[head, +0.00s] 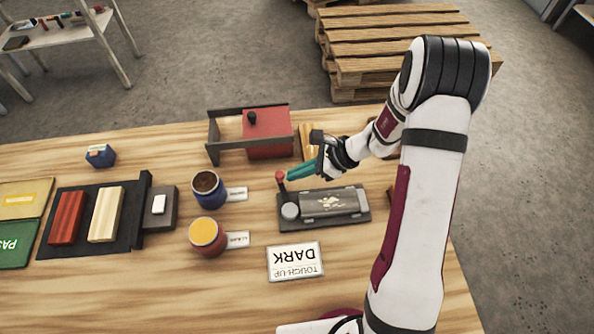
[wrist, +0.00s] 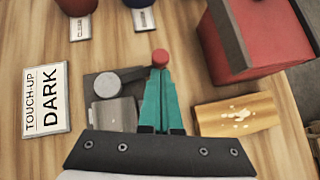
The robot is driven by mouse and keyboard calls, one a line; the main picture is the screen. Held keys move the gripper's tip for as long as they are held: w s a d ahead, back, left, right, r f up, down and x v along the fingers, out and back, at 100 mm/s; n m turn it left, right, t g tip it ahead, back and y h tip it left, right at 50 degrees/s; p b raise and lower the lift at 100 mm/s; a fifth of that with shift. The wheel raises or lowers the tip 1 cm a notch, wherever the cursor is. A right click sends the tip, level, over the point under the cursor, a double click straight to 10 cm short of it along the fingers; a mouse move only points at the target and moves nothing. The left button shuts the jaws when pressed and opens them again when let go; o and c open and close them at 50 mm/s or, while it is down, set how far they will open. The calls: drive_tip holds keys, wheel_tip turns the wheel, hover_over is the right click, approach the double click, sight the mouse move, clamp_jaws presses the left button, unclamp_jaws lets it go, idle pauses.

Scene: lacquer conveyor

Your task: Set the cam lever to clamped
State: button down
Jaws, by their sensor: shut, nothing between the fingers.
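The cam lever shows as a red knob (head: 280,176) on a short arm by a round grey hub (head: 290,211). The hub sits at the left end of a dark clamp plate (head: 370,220) holding a grey block (head: 335,205). My gripper (head: 290,178) has teal fingers, closed together and empty, with tips right at the knob. In the wrist view the fingertips (wrist: 160,82) end just below the red knob (wrist: 160,57), with the hub (wrist: 107,86) to their left. I cannot tell whether they touch the knob. The fingers hide part of the lever arm.
A red box in a dark frame (head: 268,133) stands behind the fixture. A blue jar (head: 208,190) and a red jar with yellow contents (head: 207,236) stand left. A "TOUCH-UP DARK" sign (head: 295,262) lies in front. A marked wood piece (wrist: 237,115) lies right of the fingers.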

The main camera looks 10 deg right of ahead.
sight(276, 177)
drive_tip(key=shift+w+a+n+g, duration=0.15)
drive_tip(key=shift+a+n+g, duration=0.15)
drive_tip(key=shift+n+g, duration=0.25)
drive_tip(key=shift+w+a+n+g, duration=0.15)
drive_tip(key=shift+a+n+g, duration=0.65)
drive_tip(key=shift+n, duration=0.45)
drive_tip(key=a+n+g, duration=0.1)
drive_tip(key=n+g, duration=0.1)
drive_tip(key=n, duration=0.1)
drive_tip(key=a+n+g, duration=0.1)
drive_tip(key=shift+s+a+n+g+h, duration=0.2)
drive_tip(key=shift+a+n+g+h, duration=0.1)
drive_tip(key=shift+g, duration=0.05)
drive_tip(key=a+n+g+h, duration=0.1)
drive_tip(key=n, duration=0.1)
drive_tip(key=s+a+n+g+h, duration=0.1)
drive_tip(key=n, duration=0.1)
drive_tip(key=shift+s+a+g, duration=0.15)
drive_tip(key=shift+g, duration=0.15)
drive_tip(key=shift+s+a+n+g+h, duration=0.4)
drive_tip(key=shift+n+h, duration=0.2)
drive_tip(key=shift+n, duration=0.4)
drive_tip(key=shift+s+a+n+g+h, duration=0.3)
drive_tip(key=shift+s+n+g+h, duration=0.25)
drive_tip(key=shift+n, duration=0.45)
drive_tip(key=v, duration=0.7)
drive_tip(key=shift+w+r, duration=0.25)
drive_tip(key=shift+r, duration=0.05)
